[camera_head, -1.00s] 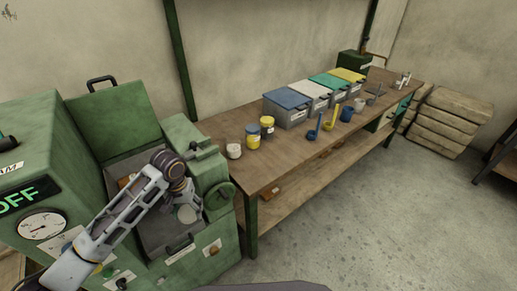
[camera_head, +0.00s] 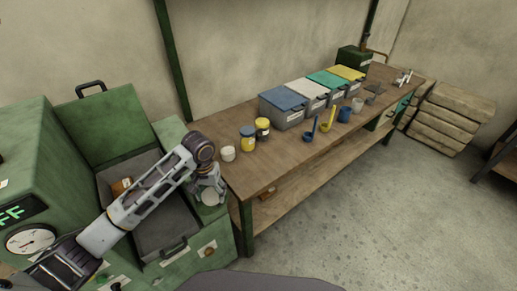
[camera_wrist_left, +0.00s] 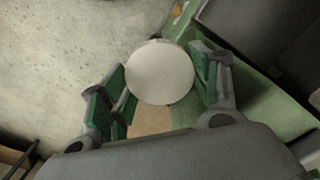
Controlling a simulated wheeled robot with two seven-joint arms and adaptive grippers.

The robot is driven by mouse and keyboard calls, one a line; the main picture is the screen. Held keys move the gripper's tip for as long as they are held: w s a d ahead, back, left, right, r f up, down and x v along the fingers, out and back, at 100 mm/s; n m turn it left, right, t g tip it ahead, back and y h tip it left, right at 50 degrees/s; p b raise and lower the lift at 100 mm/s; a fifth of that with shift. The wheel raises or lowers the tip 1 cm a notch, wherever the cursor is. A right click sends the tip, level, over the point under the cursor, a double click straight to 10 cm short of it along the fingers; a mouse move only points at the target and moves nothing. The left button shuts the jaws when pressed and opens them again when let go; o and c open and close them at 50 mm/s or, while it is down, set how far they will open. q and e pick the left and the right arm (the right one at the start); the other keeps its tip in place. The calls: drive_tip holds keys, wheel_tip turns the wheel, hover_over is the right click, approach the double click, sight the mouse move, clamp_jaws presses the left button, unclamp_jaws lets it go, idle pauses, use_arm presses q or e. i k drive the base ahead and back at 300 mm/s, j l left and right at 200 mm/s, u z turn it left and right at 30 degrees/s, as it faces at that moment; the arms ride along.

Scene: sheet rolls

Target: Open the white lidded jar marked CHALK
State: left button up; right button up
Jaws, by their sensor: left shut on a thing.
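My left gripper (camera_head: 209,187) is above the green machine's right edge, left of the bench. It is shut on a white round lid-like disc (camera_head: 210,197). In the left wrist view, the disc (camera_wrist_left: 160,70) sits between the two green-padded fingers of the gripper (camera_wrist_left: 163,95). I see no marking on it, and what is beneath it is hidden. A small white jar (camera_head: 228,154) stands upright at the bench's near left end, apart from the gripper. Its marking is unreadable, and I cannot tell whether its lid is on. My right gripper is not in view.
Yellow jars with blue (camera_head: 248,139) and dark (camera_head: 262,129) bands stand beside the white jar on the wooden bench (camera_head: 262,172). Lidded bins (camera_head: 287,107), scoops (camera_head: 327,121) and cups (camera_head: 344,114) are farther along. The green machine (camera_head: 95,125) has an open hopper. The bench front is clear.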

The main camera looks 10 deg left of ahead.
sight(227, 144)
drive_tip(key=i+z, duration=0.25)
drive_tip(key=k+j+z, duration=0.15)
drive_tip(key=j+z, duration=0.2)
drive_tip(key=k+j+z, duration=0.15)
drive_tip(key=j+z, duration=0.2)
drive_tip(key=k+j+z, duration=0.2)
drive_tip(key=z, duration=0.15)
